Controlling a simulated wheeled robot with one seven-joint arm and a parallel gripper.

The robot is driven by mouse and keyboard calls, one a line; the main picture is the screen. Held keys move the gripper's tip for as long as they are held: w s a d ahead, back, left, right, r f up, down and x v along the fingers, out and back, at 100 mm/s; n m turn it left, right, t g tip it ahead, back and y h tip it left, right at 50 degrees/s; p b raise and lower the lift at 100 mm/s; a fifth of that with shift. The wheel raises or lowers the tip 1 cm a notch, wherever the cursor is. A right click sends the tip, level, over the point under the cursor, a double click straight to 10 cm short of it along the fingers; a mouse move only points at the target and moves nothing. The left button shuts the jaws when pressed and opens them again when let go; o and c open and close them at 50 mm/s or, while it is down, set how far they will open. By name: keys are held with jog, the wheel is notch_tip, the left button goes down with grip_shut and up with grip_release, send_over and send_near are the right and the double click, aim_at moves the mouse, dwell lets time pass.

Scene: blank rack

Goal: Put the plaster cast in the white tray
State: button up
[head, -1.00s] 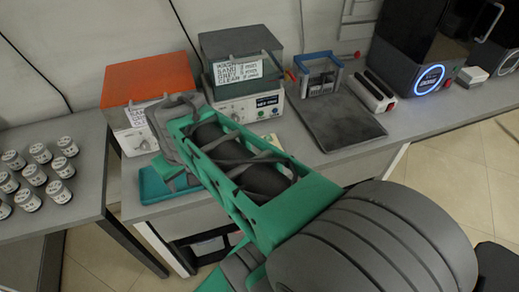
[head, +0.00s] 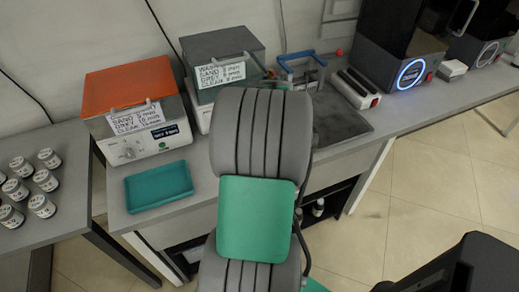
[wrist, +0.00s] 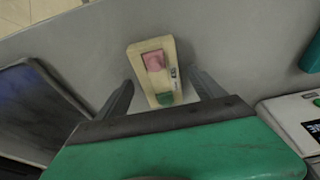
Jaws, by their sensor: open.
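In the wrist view, a small cream-coloured block (wrist: 153,62) with a pink square and a green patch lies on the grey bench. I cannot tell whether it is the plaster cast or a small tray. My gripper (wrist: 160,80) is open, with its two dark fingers apart on either side of the block. I cannot tell whether they touch it. In the head view my arm hides the gripper and the block. I cannot make out a white tray for certain; a teal tray (head: 158,187) lies at the bench's front left.
An orange-lidded machine (head: 140,85) and a grey-lidded machine (head: 222,42) stand behind. A dark flat plate (head: 340,118) lies right, beside a blue-framed stand (head: 300,62). A black machine with a blue ring (head: 400,45) stands farther right. Several white-capped jars (head: 45,180) stand on the left table.

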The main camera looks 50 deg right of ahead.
jog(key=shift+f, duration=0.15)
jog(key=c, duration=1.5)
grip_shut()
